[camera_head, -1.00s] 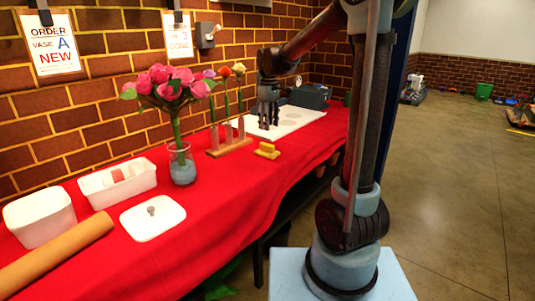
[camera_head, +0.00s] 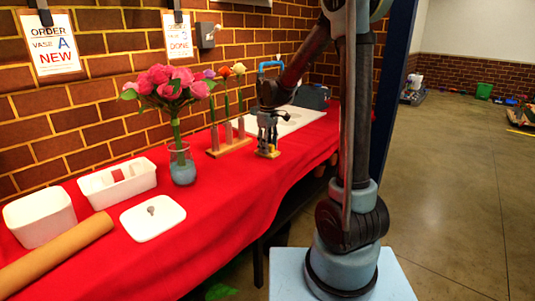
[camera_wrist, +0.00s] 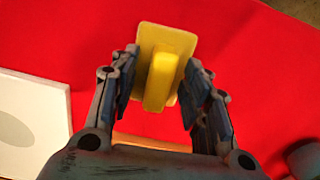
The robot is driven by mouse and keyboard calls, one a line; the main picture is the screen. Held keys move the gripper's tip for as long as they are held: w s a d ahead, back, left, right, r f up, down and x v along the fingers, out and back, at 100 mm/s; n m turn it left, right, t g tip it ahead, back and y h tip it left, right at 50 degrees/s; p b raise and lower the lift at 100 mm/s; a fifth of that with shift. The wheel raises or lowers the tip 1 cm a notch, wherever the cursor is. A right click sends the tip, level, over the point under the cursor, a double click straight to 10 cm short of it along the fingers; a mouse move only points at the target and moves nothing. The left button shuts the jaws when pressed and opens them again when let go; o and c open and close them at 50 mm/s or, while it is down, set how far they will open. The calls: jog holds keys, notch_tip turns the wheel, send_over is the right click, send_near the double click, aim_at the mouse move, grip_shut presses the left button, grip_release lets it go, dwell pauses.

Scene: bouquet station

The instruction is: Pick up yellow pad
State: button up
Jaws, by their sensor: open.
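The yellow pad (camera_wrist: 180,48) lies on the red cloth, a flat yellow piece with a raised bar (camera_wrist: 159,80) along its middle. In the wrist view it sits between the fingers of my gripper (camera_wrist: 164,86), which are open on either side of it. The left finger is very close to the pad's edge; I cannot tell whether it touches. In the head view my gripper (camera_head: 268,146) points down over the pad (camera_head: 267,154), partly hiding it.
A wooden rack (camera_head: 230,148) with flowers in tubes stands just left of my gripper. A white board (camera_head: 300,117) lies behind it. Farther left are a glass vase (camera_head: 182,166) with pink roses, a white lid (camera_head: 153,217) and white bins. The red table's front edge is close.

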jog(key=shift+f, duration=0.15)
grip_shut()
notch_tip(320, 180, up, 10)
jog(key=shift+r, duration=0.1)
dwell(0.7)
jog(key=c, duration=0.8)
grip_release()
jog(key=shift+c, duration=1.1)
